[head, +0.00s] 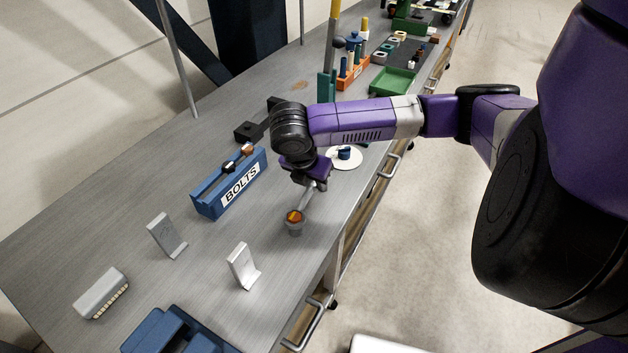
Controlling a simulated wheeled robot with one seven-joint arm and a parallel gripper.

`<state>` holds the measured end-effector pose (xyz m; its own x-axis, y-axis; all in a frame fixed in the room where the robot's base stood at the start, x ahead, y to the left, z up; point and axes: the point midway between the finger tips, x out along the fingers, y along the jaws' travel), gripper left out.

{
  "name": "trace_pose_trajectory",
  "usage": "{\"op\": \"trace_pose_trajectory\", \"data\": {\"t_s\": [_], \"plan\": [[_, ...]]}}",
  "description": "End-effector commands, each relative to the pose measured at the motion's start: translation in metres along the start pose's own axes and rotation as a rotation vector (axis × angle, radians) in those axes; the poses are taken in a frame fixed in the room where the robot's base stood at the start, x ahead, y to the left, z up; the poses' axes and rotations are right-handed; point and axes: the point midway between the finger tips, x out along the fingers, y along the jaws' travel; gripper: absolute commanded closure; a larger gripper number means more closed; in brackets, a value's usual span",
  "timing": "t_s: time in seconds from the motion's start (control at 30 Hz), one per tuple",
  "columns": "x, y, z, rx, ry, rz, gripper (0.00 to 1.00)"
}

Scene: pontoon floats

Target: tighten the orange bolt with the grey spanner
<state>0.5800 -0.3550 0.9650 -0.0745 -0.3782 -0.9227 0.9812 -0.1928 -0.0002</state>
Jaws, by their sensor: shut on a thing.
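The orange bolt (292,215) sits on top of a short grey round post (294,230) near the bench's front edge. My gripper (315,183) is just above and behind the bolt and is shut on the grey spanner (306,200). The spanner slants down from my gripper to the bolt, and its lower end is at the bolt's far side. I cannot tell whether its jaw is around the bolt or only beside it. My gripper's fingers are small and partly hidden by the wrist.
A blue BOLTS box (229,184) stands left of my gripper. Two upright grey brackets (166,236) (243,267) and a blue tray (172,333) are nearer. A white disc with a blue cup (345,154) lies behind my gripper. The bench between box and post is clear.

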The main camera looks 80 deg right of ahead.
Motion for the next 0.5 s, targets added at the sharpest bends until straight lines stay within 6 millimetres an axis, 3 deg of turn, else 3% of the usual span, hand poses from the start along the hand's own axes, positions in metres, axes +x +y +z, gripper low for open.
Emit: {"op": "trace_pose_trajectory", "data": {"t_s": [0.5], "plan": [[-0.0012, -0.0091, 0.0002, 0.082, 0.0, -0.034, 1.0]]}}
